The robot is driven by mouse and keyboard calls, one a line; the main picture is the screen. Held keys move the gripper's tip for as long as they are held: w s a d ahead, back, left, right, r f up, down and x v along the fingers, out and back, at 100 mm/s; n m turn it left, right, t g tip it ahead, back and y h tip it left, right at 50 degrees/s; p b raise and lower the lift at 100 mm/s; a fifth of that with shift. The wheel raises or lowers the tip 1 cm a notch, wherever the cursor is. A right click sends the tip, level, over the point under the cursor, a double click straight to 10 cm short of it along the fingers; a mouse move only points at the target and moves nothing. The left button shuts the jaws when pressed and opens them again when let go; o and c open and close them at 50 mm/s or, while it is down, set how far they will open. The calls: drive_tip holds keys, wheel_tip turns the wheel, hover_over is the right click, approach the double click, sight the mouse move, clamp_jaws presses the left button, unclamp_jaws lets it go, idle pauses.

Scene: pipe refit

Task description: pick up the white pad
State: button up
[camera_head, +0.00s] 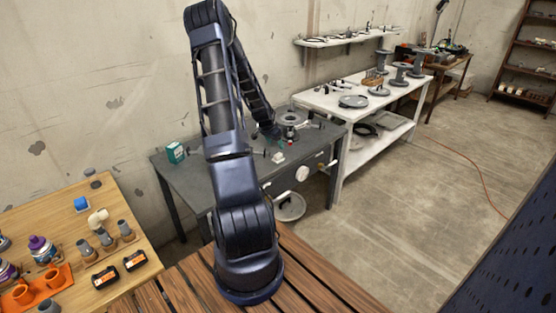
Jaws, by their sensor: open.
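A small white block, which looks like the white pad (278,157), lies on the dark grey table (195,180) near its middle. My arm reaches up and then down over that table. My gripper (276,143) is at the arm's far end, just above and behind the white pad in the picture. It is open, and nothing shows held in it. The fingers are small and partly hidden, so I cannot tell whether they touch the pad.
A green-and-white box (176,152) stands at the table's left. A round grey flange part (290,119) sits behind the gripper.

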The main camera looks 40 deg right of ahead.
sight(279, 154)
drive_tip(key=x, duration=0.9)
drive_tip(key=shift+a+f, duration=0.1)
drive_tip(key=shift+f, duration=0.35)
drive_tip(key=c, duration=1.1)
drive_tip(key=shift+o, duration=0.2)
drive_tip(key=shift+r, duration=0.1)
